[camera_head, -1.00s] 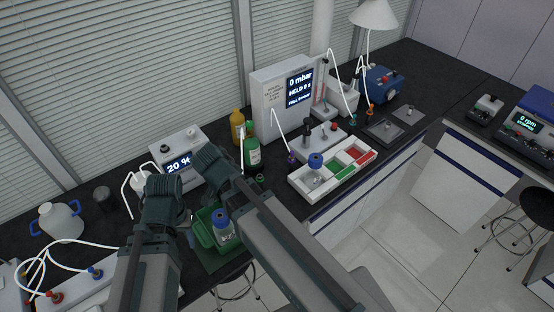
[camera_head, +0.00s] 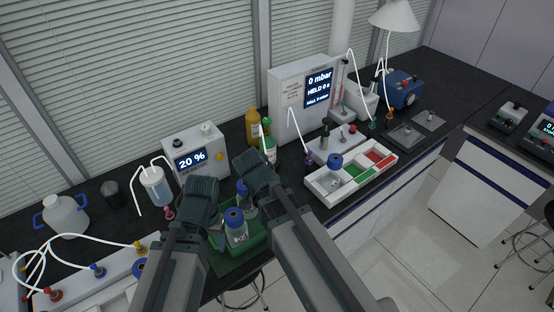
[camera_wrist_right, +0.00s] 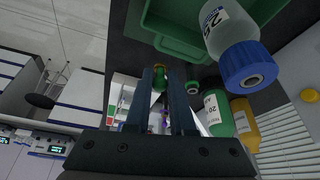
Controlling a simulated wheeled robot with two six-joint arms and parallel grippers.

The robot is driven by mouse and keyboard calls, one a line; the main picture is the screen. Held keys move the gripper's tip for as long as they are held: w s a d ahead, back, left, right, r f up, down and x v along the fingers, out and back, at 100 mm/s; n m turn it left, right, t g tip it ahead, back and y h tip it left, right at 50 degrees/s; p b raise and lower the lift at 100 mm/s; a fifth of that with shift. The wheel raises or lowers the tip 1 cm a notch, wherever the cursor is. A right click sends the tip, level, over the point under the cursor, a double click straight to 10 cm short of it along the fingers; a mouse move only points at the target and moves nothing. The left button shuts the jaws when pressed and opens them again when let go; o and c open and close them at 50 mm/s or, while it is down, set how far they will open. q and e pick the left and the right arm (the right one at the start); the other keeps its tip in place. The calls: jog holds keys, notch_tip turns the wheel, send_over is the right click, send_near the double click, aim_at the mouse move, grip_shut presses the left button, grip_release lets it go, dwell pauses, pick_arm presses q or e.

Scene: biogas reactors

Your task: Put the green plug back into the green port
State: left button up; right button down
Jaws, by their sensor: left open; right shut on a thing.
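My right gripper (camera_wrist_right: 161,76) is shut on a small green piece with a yellowish band (camera_wrist_right: 160,80), which looks like the green plug. In the head view my right gripper (camera_head: 257,168) is above the bench, beside the green bottle (camera_head: 268,150); its fingertips and the plug are hidden there. A thin white tube shows just above it. My left gripper (camera_head: 198,197) is open, near the left side of the green tray; its fingertips are not clear. I cannot pick out the green port with certainty. A teal-green fitting (camera_head: 371,123) with a white tube stands farther along the bench.
The green tray (camera_head: 262,238) holds blue-capped bottles (camera_head: 236,225). A 20 % display box (camera_head: 197,152), a yellow bottle (camera_head: 253,125) and a pressure box (camera_head: 300,100) stand behind. A white divided tray (camera_head: 318,187) is to the right. A tubed white manifold (camera_head: 95,285) is at lower left.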

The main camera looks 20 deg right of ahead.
jog(key=w+d+r+n+t+y+p, duration=0.1)
jog(key=w+d+n, duration=0.1)
jog(key=w+n, duration=0.3)
jog(key=w+d+r+n+t+y, duration=0.1)
jog(key=w+d+n+y, duration=0.1)
jog(key=w+n, duration=0.3)
jog(key=w, duration=0.3)
jog(key=shift+w+d+p, duration=0.15)
jog(key=shift+d+p, duration=0.15)
jog(key=shift+p, duration=0.1)
notch_tip(320, 180, down, 5)
jog(key=b, duration=0.5)
jog(key=shift+f+b, duration=0.9)
jog(key=shift+b, duration=0.05)
dwell(0.9)
dwell(0.5)
jog(key=c, duration=0.7)
grip_release()
